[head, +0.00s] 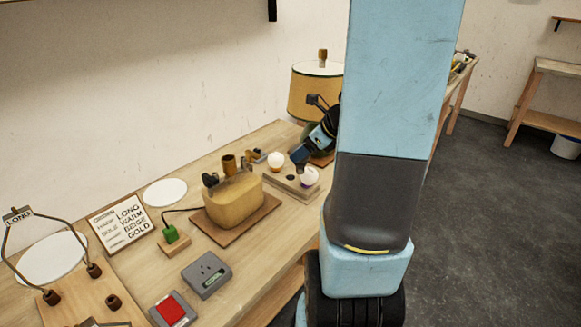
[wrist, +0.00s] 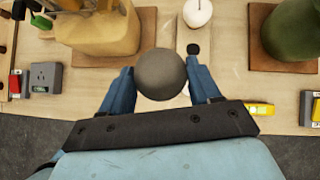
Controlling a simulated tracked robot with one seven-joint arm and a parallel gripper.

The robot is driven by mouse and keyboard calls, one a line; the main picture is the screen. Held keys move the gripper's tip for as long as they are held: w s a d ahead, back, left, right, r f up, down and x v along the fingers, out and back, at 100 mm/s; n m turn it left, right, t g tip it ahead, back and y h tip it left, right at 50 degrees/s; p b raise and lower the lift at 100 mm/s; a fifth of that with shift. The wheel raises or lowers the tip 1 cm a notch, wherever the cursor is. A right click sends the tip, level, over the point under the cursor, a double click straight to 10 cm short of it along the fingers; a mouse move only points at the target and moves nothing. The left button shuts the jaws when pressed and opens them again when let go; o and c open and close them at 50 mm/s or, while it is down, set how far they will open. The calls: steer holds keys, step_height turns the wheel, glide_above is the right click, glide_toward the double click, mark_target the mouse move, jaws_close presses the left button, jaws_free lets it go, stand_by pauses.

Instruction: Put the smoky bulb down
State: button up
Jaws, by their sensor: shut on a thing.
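The smoky bulb (wrist: 160,75), a dark grey globe, sits between the two blue fingers of my gripper (wrist: 162,82) in the wrist view. My gripper is shut on it. Its lower end is hidden. In the head view my gripper (head: 301,156) reaches over the pale bulb rack (head: 285,184). A round bulb (head: 309,176) with a violet lower part shows at the rack's near end there; I cannot tell surely whether it is the held one. A white bulb (head: 275,160) stands at the rack's far end and also shows in the wrist view (wrist: 198,12).
The beige lamp base (head: 235,203) stands on a board left of the rack. A green lamp base (wrist: 295,28) stands to the right in the wrist view. A grey socket box (head: 206,274) and a red switch (head: 172,311) lie near the front edge.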

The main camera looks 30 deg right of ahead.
steer(key=shift+w+d+f, duration=0.4)
steer(key=shift+w+f, duration=1.3)
steer(key=shift+f, duration=0.2)
steer(key=shift+w+d+f, duration=0.45)
steer(key=shift+w+f, duration=1.25)
steer(key=shift+f, duration=0.25)
steer(key=shift+w+d+f, duration=0.4)
steer(key=shift+w+f, duration=1.3)
steer(key=shift+f, duration=0.2)
steer(key=o, duration=1.1)
steer(key=shift+f, duration=0.1)
steer(key=shift+o, duration=0.2)
